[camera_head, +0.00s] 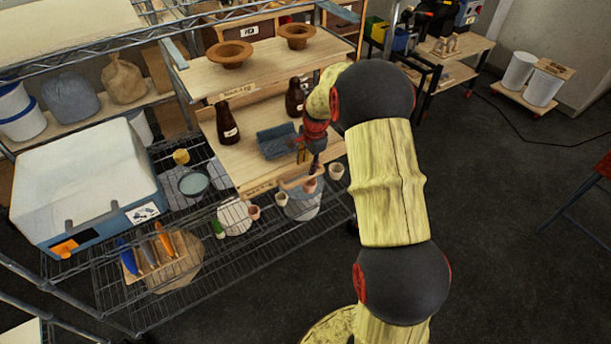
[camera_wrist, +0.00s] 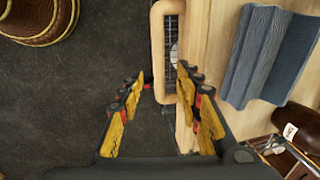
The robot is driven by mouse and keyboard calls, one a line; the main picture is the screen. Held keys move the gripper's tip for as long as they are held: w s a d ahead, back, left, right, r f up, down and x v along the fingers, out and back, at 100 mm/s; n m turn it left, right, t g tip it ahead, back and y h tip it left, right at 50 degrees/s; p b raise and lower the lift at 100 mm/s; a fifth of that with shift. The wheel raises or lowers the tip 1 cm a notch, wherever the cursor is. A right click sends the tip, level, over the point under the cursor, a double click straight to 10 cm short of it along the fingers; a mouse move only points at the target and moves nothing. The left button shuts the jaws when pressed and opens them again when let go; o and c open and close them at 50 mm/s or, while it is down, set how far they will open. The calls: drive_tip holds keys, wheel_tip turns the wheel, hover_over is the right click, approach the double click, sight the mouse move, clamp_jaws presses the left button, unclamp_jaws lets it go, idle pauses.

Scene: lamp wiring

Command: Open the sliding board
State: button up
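The sliding board (camera_head: 235,158) is a pale wooden board on the wire shelf unit, under an upper wooden shelf. A light wooden loop handle (camera_head: 291,184) sticks out from its front edge. In the wrist view the handle (camera_wrist: 157,52) lies along the board's edge (camera_wrist: 205,45). My gripper (camera_wrist: 162,76) is open, with yellow fingers spread and the lower end of the handle showing between them. I cannot tell whether the fingers touch it. In the camera_head view my gripper (camera_head: 306,160) is small and partly hidden by my arm, over the board's front edge.
A blue ridged piece (camera_head: 277,140) and dark bottles (camera_head: 227,122) stand on the board. Small pots (camera_head: 336,171) sit below its front edge. A white and blue box (camera_head: 85,180) fills the left side. Dark floor (camera_head: 520,230) is open at the right.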

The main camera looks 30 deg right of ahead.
sight(305, 177)
drive_tip(key=f, duration=0.2)
drive_tip(key=w+f+b, duration=0.1)
drive_tip(key=f, duration=0.4)
drive_tip(key=shift+w+f, duration=0.15)
drive_tip(key=shift+f, duration=0.1)
clamp_jaws()
idle(0.3)
idle(0.4)
